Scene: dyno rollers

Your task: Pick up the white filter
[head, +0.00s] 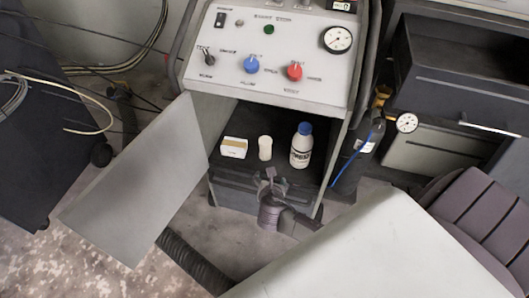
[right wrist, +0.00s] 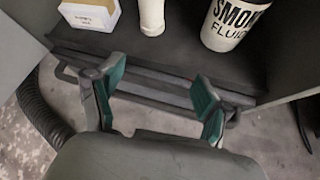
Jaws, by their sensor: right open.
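The white filter (head: 265,148) is a small upright white cylinder on the dark shelf (head: 226,165) inside the open cabinet. It stands between a small white box (head: 234,147) and a white bottle with a blue cap (head: 301,146). In the right wrist view the filter (right wrist: 151,16) is at the top, its upper part cut off. My right gripper (head: 272,182) is in front of the shelf's front edge, apart from the filter. In the right wrist view its green-padded fingers (right wrist: 156,92) are spread and empty. My left gripper is not in view.
The bottle reads "SMOKE FLUID" in the right wrist view (right wrist: 234,22). The cabinet door (head: 140,185) stands open at the left. A control panel (head: 270,55) is above the opening. A dark hose (head: 195,262) lies on the floor. A black cylinder (head: 352,160) stands right of the cabinet.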

